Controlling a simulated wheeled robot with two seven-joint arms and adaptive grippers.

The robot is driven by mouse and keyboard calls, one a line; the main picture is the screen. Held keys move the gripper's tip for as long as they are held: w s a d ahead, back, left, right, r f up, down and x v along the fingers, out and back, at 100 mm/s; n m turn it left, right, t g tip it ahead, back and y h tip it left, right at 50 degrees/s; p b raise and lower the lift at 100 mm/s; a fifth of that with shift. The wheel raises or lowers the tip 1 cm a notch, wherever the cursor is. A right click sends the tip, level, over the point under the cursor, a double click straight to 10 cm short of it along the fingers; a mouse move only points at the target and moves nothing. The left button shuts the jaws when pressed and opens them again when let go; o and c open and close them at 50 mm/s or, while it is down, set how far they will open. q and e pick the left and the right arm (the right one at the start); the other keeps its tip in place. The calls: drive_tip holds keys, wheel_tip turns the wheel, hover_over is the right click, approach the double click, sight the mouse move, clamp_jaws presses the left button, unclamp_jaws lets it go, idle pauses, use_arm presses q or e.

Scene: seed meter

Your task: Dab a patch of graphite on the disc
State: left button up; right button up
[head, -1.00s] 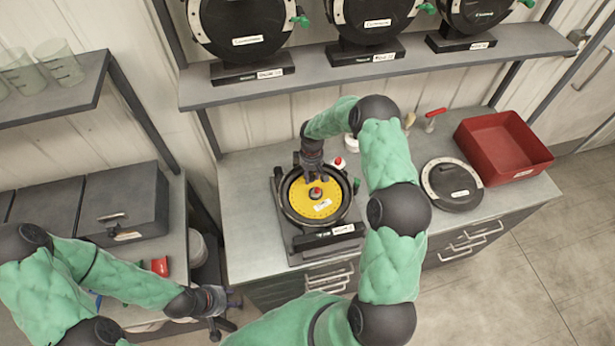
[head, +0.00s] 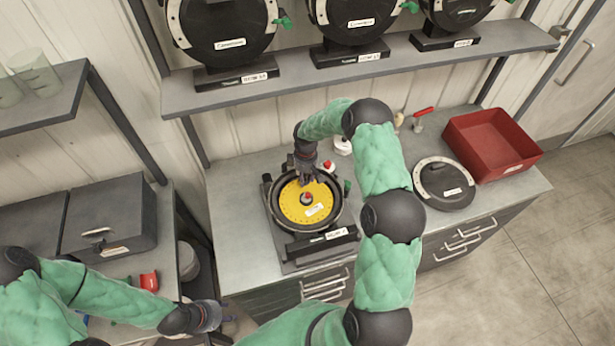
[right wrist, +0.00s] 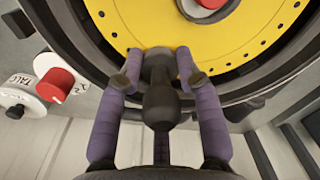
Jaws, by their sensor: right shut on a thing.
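The yellow disc (head: 292,209) lies in the round black housing of a seed meter on the bench, with a red-tipped hub (head: 306,198) at its centre. It also shows in the right wrist view (right wrist: 130,22), with small holes along its rim. My right gripper (head: 308,180) is over the far edge of the disc, shut on a dark grey applicator (right wrist: 161,105) with a bulb-shaped handle. The applicator's far end is at the disc's rim; I cannot tell whether it touches. No graphite patch is discernible. My left gripper (head: 210,316) is at lower left, away from the disc; its fingers are unclear.
A red-capped white container (right wrist: 52,84) stands beside the meter, near a label reading TALC. A black round lid (head: 444,183) and a red bin (head: 492,143) are to the right. More meters fill the shelf (head: 360,75) above. The bench front left is clear.

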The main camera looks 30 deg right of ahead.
sight(286, 194)
drive_tip(key=shift+s+a+f+b, duration=0.1)
drive_tip(key=shift+a+b, duration=0.6)
drive_tip(key=shift+a, duration=1.5)
drive_tip(key=shift+s+a+f+b, duration=0.1)
drive_tip(key=shift+a+b, duration=0.55)
drive_tip(key=shift+a, duration=1.5)
drive_tip(key=shift+w+d+b, duration=0.1)
drive_tip(key=shift+d+b, duration=0.45)
drive_tip(key=shift+d, duration=1.2)
drive_tip(key=shift+w+d+f+b, duration=0.1)
drive_tip(key=shift+d+b, duration=0.3)
drive_tip(key=shift+d, duration=1.15)
drive_tip(key=shift+d+f+b, duration=0.1)
drive_tip(key=shift+d+b, duration=0.25)
drive_tip(key=shift+d, duration=1.2)
drive_tip(key=shift+s+a+b, duration=0.2)
drive_tip(key=shift+a+b, duration=0.9)
drive_tip(key=shift+a, duration=3.75)
drive_tip(key=shift+r+p, duration=1.6)
drive_tip(key=shift+r, duration=1.4)
